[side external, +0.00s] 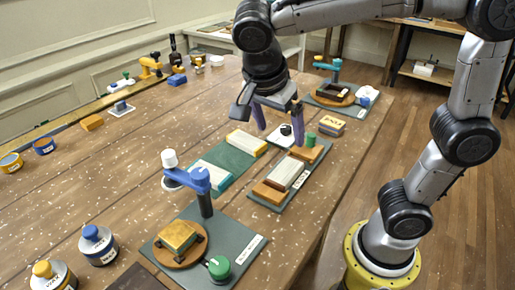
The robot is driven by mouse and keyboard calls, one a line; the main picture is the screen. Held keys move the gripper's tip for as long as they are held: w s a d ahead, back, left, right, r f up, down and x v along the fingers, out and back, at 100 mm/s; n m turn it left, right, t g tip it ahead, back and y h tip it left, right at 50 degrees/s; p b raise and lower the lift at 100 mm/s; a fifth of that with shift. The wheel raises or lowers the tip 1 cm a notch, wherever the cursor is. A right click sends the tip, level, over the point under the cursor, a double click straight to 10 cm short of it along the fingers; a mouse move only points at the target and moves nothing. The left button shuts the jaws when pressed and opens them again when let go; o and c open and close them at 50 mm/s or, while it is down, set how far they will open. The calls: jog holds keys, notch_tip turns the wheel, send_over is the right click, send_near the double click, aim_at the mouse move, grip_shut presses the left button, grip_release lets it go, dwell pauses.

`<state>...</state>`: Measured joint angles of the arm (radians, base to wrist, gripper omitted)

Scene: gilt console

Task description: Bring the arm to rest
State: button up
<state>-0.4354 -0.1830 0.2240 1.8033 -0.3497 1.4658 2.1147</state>
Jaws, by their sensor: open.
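My gripper (278,121) is open, with its two purple fingers apart and pointing down. It hangs above the middle of the wooden table (130,170), near a small white plate with a black knob (286,130). Nothing shows between the fingers. My arm arches in from its yellow base at the right. I cannot tell the exact height of the fingertips above the table.
Under and around my gripper are a green mat with blocks (225,162) and a dark tray with blocks (283,178). A blue-armed stand (200,185) rises in front; another stand (330,75) is behind. Tins (98,245) stand at the left. Bare table lies left of centre.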

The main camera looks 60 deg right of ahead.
jog(key=s+d+r+t+y, duration=0.1)
jog(key=s+d+r, duration=0.1)
jog(key=s+d, duration=0.35)
jog(key=s+f+n+t+y, duration=0.1)
jog(key=s+f+n+t, duration=0.1)
jog(key=n, duration=0.7)
jog(key=s+a+f+n+t+y, duration=0.1)
jog(key=s+f+n+t+y, duration=0.1)
jog(key=n, duration=0.7)
jog(key=shift+s+a+f+t, duration=0.25)
jog(key=shift+s+f+t, duration=0.05)
jog(key=shift+f, duration=0.6)
